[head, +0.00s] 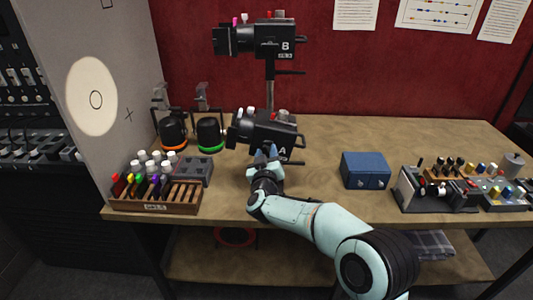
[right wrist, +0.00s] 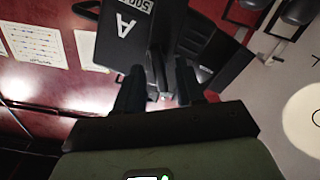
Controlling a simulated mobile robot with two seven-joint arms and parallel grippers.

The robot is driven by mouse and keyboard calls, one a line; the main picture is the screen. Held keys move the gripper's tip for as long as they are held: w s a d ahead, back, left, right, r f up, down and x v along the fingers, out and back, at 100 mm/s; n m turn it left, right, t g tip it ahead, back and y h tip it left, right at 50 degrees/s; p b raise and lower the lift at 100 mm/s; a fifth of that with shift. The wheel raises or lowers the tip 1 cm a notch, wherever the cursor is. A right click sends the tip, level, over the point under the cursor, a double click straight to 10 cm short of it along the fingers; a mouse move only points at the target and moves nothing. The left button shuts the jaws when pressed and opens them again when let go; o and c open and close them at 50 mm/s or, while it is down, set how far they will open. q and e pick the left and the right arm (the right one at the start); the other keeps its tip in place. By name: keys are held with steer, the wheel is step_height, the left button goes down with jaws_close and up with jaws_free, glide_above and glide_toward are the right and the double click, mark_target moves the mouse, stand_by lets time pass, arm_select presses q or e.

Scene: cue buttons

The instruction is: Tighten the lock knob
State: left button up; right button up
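I cannot make out the lock knob for certain. My left gripper is not in view.
A wooden rack (head: 155,207) of coloured pens and two dark lamps (head: 210,134) with orange and green rings stand left. A blue box (head: 366,170) and trays of small parts (head: 440,189) stand right. The bench (head: 345,130) is clear behind the blue box.

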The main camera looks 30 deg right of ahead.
jaws_close()
